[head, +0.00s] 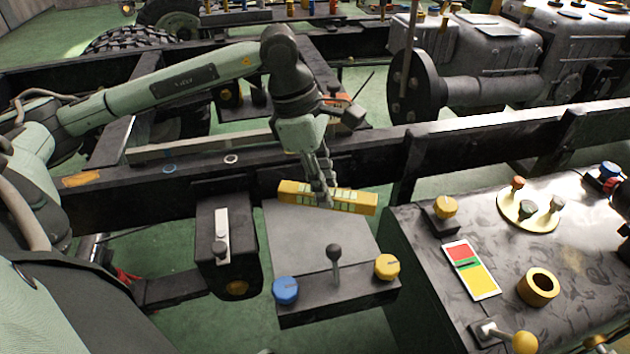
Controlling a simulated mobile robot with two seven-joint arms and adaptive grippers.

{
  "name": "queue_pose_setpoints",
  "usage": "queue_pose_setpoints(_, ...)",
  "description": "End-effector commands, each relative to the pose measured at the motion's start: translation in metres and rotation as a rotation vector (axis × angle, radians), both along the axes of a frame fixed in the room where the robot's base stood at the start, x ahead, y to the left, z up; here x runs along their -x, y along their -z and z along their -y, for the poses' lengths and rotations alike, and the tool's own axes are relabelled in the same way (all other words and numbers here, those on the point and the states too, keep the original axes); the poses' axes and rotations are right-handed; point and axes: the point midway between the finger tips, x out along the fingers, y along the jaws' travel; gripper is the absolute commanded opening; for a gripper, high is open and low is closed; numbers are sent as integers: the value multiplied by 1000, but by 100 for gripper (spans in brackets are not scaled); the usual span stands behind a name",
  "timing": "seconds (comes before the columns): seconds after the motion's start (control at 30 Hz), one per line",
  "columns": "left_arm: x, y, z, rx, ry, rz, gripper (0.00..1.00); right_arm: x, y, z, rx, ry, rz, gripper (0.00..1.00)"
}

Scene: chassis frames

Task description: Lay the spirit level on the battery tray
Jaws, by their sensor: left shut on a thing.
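The spirit level (358,202) is a yellow bar with pale green windows. My left gripper (325,194) is shut on it near its middle, with the fingers coming down from above. The level lies crosswise in the picture, its right end a little lower. A flat grey plate (300,238), which seems to be the battery tray, lies just below it in the picture. The level overlaps the plate's far edge, and I cannot tell whether it touches. My right gripper is not in view.
A black strip in front of the plate carries a blue knob (286,290), a black-knobbed lever (334,252) and a yellow knob (387,267). A black box (213,262) stands left. A dark bench (415,290) with several fittings stands right. A black chassis rail (480,130) runs behind.

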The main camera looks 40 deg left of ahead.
Motion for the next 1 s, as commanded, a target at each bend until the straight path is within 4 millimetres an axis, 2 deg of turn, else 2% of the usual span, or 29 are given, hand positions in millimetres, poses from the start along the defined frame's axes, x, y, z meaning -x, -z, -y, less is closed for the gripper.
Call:
queue_pose_setpoints(0.1, 2, 1, -11, 0, -232, 0, 0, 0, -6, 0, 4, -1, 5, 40)
queue_pose_setpoints(0.3, 3, 0, -18, 1, -426, -1, 0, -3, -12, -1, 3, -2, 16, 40)
queue_pose_setpoints(0.47, 3, 6, -19, 2, -449, -3, 0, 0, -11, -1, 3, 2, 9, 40)
queue_pose_setpoints(0.93, 3, 47, -19, 2, -445, -4, 0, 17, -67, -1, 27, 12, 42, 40)
queue_pose_setpoints(1.0, 2, 48, -19, 2, -445, -3, 0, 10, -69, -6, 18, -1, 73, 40)
